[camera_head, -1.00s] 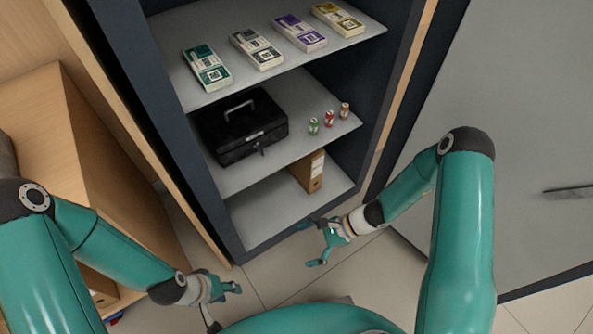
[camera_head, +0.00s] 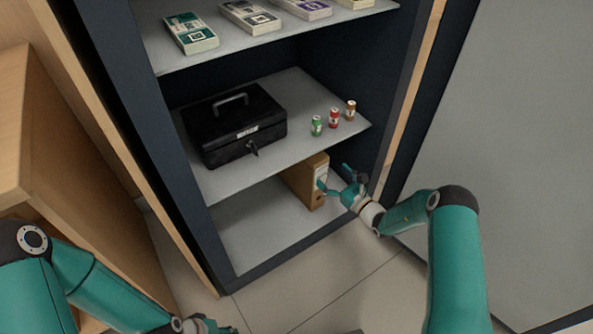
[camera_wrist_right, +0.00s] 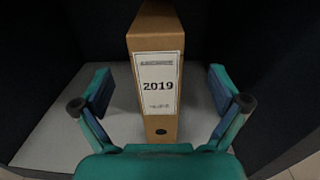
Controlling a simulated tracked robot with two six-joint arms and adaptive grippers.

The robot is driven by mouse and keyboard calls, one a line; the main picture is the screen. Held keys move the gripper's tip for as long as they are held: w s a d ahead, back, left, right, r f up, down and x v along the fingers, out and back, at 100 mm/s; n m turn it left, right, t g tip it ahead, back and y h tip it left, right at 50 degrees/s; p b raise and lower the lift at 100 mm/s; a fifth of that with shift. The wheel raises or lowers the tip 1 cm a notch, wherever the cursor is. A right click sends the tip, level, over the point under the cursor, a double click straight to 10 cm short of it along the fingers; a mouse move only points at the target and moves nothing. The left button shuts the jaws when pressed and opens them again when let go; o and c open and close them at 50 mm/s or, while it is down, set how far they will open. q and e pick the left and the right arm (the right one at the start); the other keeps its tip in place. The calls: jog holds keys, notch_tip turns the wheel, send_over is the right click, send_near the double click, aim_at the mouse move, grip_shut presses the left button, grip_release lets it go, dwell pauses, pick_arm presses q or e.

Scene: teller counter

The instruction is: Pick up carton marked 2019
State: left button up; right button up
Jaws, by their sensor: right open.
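The brown carton (camera_head: 308,184) stands upright on the bottom shelf of the dark cabinet, under the middle shelf. In the right wrist view the carton (camera_wrist_right: 157,30) carries a white label reading 2019 and has a dark round hole below it. My right gripper (camera_head: 337,180) is open just in front of the carton. In the right wrist view its fingers (camera_wrist_right: 160,88) are spread to either side of the carton with gaps, not visibly touching it. My left gripper (camera_head: 212,328) is at the bottom edge, partly cut off, away from the cabinet.
The middle shelf (camera_head: 290,90) holds a black cash box (camera_head: 232,125) and three small rolls, green (camera_head: 317,125), red (camera_head: 334,118) and brown (camera_head: 351,110). Banknote bundles (camera_head: 190,32) lie on the top shelf. The bottom shelf (camera_head: 255,225) is bare left of the carton.

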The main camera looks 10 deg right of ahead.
aim_at(323, 166)
jog(key=b+x, duration=0.1)
jog(key=x, duration=0.3)
jog(key=shift+w+a, duration=0.1)
jog(key=shift+w, duration=0.1)
jog(key=b+x, duration=0.1)
jog(key=x, duration=0.1)
jog(key=b+x, duration=0.2)
jog(key=shift+w+a, duration=0.2)
jog(key=shift+a, duration=0.15)
jog(key=shift+w+a+r, duration=0.1)
jog(key=shift+w, duration=0.2)
jog(key=shift+c, duration=0.3)
jog(key=c, duration=1.6)
jog(key=shift+r, duration=0.2)
jog(key=shift+c, duration=0.6)
jog(key=shift+r, duration=0.1)
